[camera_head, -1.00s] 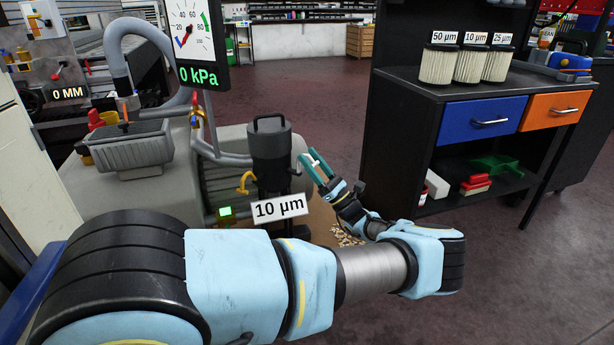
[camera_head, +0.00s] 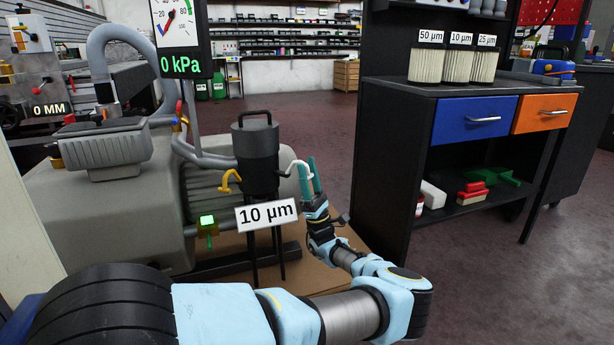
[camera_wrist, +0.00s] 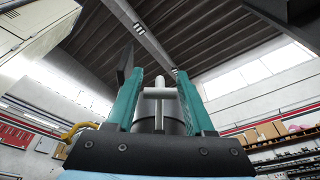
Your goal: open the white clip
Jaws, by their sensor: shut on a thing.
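The white clip (camera_head: 298,166) is on the right side of the dark filter housing (camera_head: 256,155), arching out from it. My gripper (camera_head: 310,176) has teal fingers that point upward beside the housing, at the clip's outer end. In the wrist view the clip's bar (camera_wrist: 161,92) lies between the two fingers (camera_wrist: 160,102), and the gripper is shut on it. The housing's grey body stands behind the bar. The fingers hide part of the clip in the head view. I cannot tell how far the clip is swung from the housing.
A yellow clip (camera_head: 230,180) sticks out on the housing's left. A "10 µm" sign (camera_head: 267,214) hangs in front. The grey pump (camera_head: 110,205) stands left. A dark workbench (camera_head: 400,150) with filters on top stands right of my gripper. The floor beyond is clear.

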